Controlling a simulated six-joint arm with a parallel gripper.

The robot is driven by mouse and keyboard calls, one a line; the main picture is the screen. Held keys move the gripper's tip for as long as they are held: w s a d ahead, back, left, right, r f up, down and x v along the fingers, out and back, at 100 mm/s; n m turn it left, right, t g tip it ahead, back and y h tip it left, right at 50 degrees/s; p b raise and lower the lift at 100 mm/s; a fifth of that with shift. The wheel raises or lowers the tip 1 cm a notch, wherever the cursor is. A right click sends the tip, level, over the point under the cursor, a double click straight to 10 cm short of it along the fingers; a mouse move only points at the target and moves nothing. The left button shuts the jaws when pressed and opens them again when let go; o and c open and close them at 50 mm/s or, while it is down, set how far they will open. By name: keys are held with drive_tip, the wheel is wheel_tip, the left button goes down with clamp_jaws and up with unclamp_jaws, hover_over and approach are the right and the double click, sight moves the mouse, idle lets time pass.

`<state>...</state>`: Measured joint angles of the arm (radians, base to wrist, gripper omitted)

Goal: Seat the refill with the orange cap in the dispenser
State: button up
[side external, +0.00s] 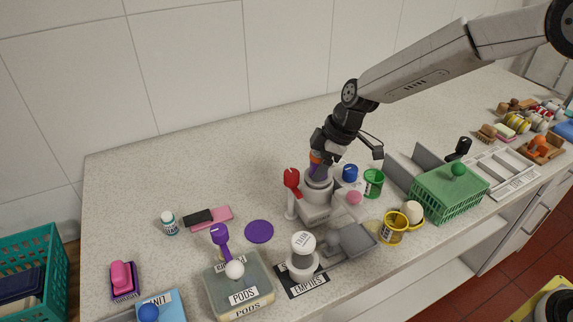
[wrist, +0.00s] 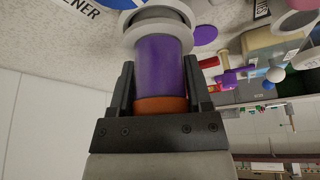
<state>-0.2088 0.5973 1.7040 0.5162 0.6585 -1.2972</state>
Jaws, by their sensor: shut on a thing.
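The refill (wrist: 161,66) has a purple body and an orange cap (wrist: 161,104). My gripper (wrist: 158,72) is shut on it, one finger on each side, with the cap toward my palm. In the side view, my gripper (side external: 319,157) is above the grey-white dispenser (side external: 317,198), and a little orange and purple shows there. In the wrist view, the refill's far end meets the dispenser's round mouth (wrist: 128,32). How deep it sits inside is hidden.
A red-headed lever (side external: 292,179) stands left of the dispenser. A blue-topped item (side external: 350,173), a pink item (side external: 354,198) and a green container (side external: 373,184) are close on its right. The EMPTIES stand (side external: 302,264) is in front. Bare counter lies behind and left.

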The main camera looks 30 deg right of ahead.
drive_tip(key=shift+f, duration=0.15)
drive_tip(key=o, duration=1.3)
drive_tip(key=shift+c, duration=0.2)
drive_tip(key=shift+v, duration=3.9)
drive_tip(key=s+d+f+m+h, duration=0.2)
drive_tip(key=s+d+m, duration=0.4)
drive_tip(key=s, duration=0.4)
drive_tip(key=s+d+f+m+h, duration=0.2)
drive_tip(key=s+d+f+m, duration=0.3)
drive_tip(key=s, duration=0.5)
drive_tip(key=shift+d+m+t, duration=0.3)
drive_tip(key=shift+d+m, duration=0.6)
drive_tip(key=shift+d, duration=0.25)
